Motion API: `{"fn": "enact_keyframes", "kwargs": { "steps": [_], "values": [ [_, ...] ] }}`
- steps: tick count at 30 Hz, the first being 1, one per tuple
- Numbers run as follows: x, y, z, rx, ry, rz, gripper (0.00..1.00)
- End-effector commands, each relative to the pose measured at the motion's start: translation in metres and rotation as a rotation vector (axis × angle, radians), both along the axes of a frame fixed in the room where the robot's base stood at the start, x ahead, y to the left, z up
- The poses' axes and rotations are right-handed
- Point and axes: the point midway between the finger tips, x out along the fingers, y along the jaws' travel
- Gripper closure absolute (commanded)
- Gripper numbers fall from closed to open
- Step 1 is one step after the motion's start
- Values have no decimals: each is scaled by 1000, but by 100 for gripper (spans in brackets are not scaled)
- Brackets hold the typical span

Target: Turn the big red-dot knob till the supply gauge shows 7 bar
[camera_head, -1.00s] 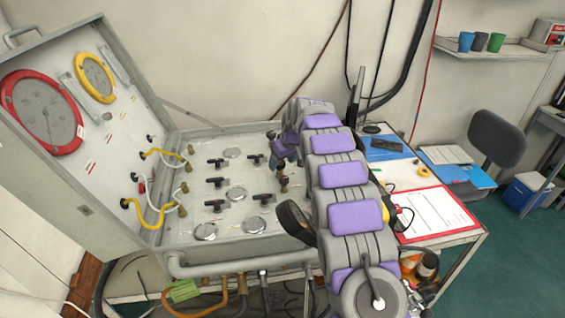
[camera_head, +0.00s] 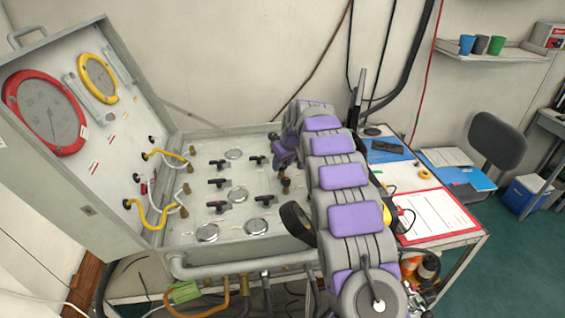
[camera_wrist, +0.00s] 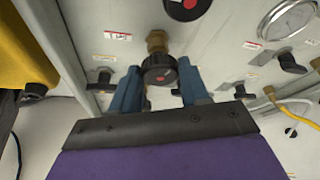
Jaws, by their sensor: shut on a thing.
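A second black knob with a red dot (camera_wrist: 187,6) is cut off by the top edge; I cannot tell which is larger. In the head view my arm hides the held knob. A big red-rimmed gauge (camera_head: 45,112) and a smaller yellow-rimmed gauge (camera_head: 98,78) are in the open lid. Their figures are too small to read.
Several black valve handles (camera_head: 217,184) stand on the grey panel (camera_head: 185,232). Yellow hoses (camera_head: 150,215) loop from lid to panel at left. A small gauge (camera_wrist: 290,20) shows in the wrist view. A table with a red-edged sheet (camera_head: 436,214) is right of my arm.

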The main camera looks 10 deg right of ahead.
Motion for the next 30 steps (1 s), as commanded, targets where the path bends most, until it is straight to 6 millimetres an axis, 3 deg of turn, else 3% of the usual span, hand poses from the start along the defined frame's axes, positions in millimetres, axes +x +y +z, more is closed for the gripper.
{"fn": "enact_keyframes", "kwargs": {
  "steps": [8,30],
  "values": [
    [-1,2,4,-1,2,-101,85],
    [0,7,1,-1,-2,-680,85]
  ]
}}
